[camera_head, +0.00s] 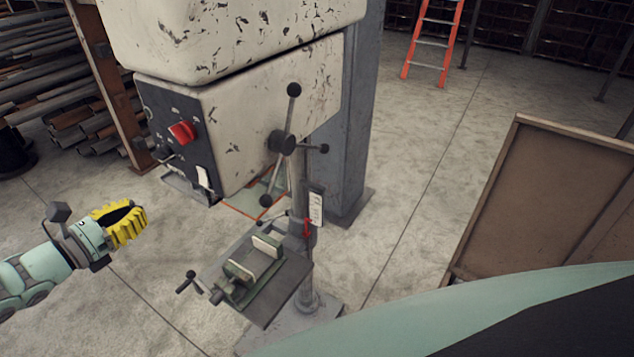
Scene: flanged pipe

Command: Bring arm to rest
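My gripper (133,217) is at the left of the head view, at the end of my pale green arm (35,277). Its yellow ribbed fingers point right, with a dark area between them. I cannot tell from this angle whether the tips meet. I see nothing held in it. It is left of the drill press (235,120), apart from it, over bare floor.
The drill press has a lever handle (284,143), a red switch (183,132) and a vise (252,262) on its table. Pipe racks (50,80) stand behind at left. A brown panel or crate (550,200) is at right, an orange ladder (434,42) at the back.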

